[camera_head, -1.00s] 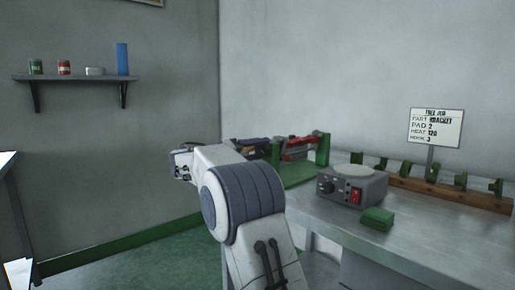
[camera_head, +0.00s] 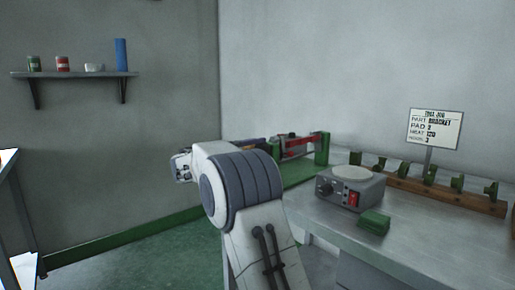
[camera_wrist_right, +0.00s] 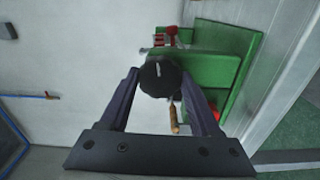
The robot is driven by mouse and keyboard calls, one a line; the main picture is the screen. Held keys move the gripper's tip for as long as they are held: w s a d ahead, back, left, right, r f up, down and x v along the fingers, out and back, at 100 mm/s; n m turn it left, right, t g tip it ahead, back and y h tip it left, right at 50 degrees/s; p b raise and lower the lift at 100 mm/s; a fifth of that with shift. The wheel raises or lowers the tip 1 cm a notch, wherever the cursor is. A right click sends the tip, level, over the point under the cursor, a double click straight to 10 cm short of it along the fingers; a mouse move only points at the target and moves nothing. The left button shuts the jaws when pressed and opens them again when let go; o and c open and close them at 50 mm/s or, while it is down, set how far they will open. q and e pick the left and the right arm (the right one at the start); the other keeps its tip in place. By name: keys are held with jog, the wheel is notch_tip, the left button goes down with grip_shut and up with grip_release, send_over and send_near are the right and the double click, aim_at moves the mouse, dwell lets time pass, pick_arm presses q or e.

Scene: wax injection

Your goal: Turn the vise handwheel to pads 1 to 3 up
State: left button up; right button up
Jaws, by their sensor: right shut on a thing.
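The black vise handwheel (camera_wrist_right: 160,76) shows in the right wrist view, in front of the green vise body (camera_wrist_right: 222,62). My right gripper (camera_wrist_right: 160,80) is shut on the handwheel, one dark finger on each side of it. In the head view the green and red vise (camera_head: 322,150) stands at the back of the bench, partly behind my right arm. The handwheel is hidden there, and I cannot tell its turn mark. My left gripper is in neither view.
A grey heater box (camera_head: 350,188) with a red switch and a green block (camera_head: 375,221) sit on the bench (camera_head: 420,240). A wooden rack (camera_head: 440,195) with green clamps and a job sign (camera_head: 435,128) stand behind. A wall shelf (camera_head: 75,74) holds cans.

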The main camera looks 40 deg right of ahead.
jog(key=shift+n+p, duration=8.1)
jog(key=shift+p, duration=1.25)
jog(key=shift+f, duration=0.1)
jog(key=o, duration=1.4)
jog(key=shift+a, duration=0.15)
jog(key=a, duration=1)
jog(key=shift+s+a, duration=0.1)
jog(key=shift+s, duration=0.3)
